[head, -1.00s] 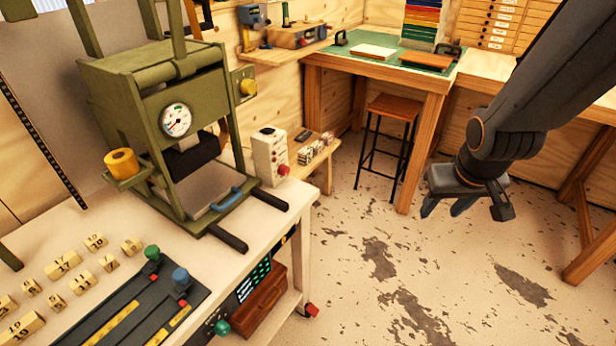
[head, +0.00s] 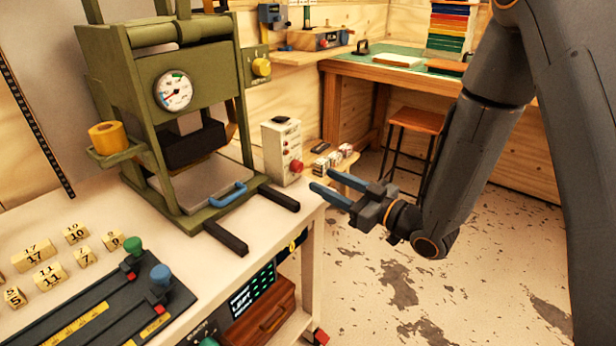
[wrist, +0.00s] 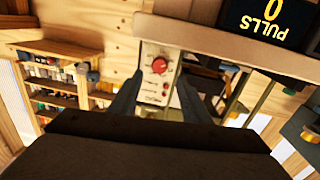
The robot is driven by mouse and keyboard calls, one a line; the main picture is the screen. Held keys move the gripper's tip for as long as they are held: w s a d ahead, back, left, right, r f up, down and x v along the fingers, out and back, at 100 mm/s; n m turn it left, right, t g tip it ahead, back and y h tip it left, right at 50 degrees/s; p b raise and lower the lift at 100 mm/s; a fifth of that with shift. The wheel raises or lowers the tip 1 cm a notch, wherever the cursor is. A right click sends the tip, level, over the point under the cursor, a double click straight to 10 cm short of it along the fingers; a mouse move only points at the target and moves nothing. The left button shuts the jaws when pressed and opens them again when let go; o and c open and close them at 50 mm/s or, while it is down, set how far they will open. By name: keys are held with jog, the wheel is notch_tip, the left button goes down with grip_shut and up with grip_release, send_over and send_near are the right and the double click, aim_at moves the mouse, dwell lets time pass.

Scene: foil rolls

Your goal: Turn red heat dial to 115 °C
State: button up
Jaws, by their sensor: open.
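The red heat dial (head: 297,166) is on the front of a pale control box (head: 280,149), which stands on the bench right of the green press. In the wrist view the red dial (wrist: 159,66) shows with its box upside down, between and beyond the fingers. I cannot read its setting. My gripper (head: 321,180) is open and empty, with its blue fingers pointing left toward the box. It is apart from the dial, to its lower right in the head view. The wrist view also shows the gripper (wrist: 160,95) with its fingers spread.
The green press (head: 190,120) with a gauge stands left of the box, its dark rails (head: 279,197) reaching forward. A small wooden shelf (head: 345,180) with small blocks is behind my gripper. A stool (head: 415,125) stands farther back. The floor at the right is open.

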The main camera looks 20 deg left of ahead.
aim_at(300, 168)
jog(key=p+x, duration=0.1)
jog(key=x, duration=0.6)
jog(key=shift+w+a, duration=0.15)
jog(key=c, duration=1)
jog(key=shift+r, duration=0.1)
jog(key=shift+c, duration=0.2)
